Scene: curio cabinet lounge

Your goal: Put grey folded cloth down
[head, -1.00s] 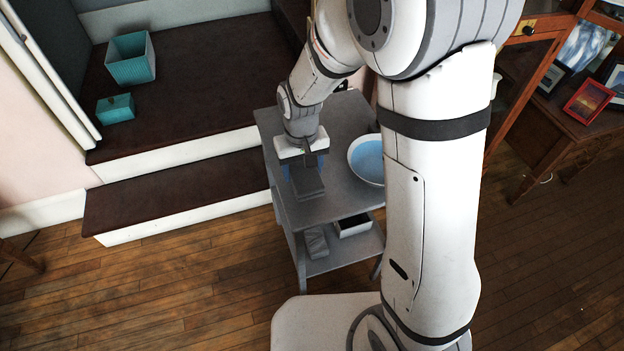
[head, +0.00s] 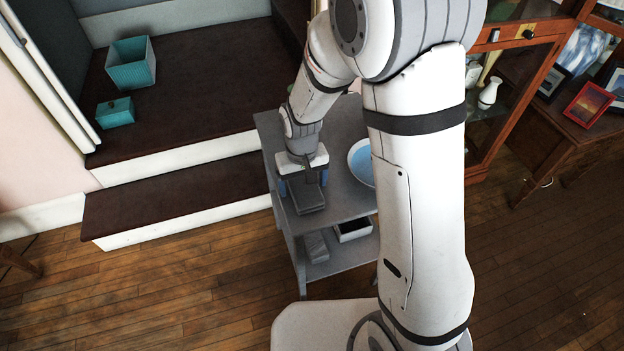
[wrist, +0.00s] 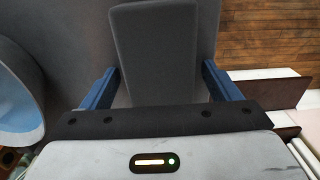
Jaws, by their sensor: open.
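The grey folded cloth (head: 309,196) lies on the top of the grey cart (head: 346,201), near its left edge. In the wrist view the cloth (wrist: 154,45) is a flat grey rounded block. My gripper (head: 303,188) is just over the cloth, pointing down. The far part of the cloth under my gripper is hidden.
A white bowl with a blue inside (head: 360,160) stands on the cart right of the cloth, partly hidden by my arm. The lower shelf holds a grey folded item (head: 316,247) and a dark, white-rimmed box (head: 353,229). Dark steps (head: 180,196) are at left, a glass cabinet at right.

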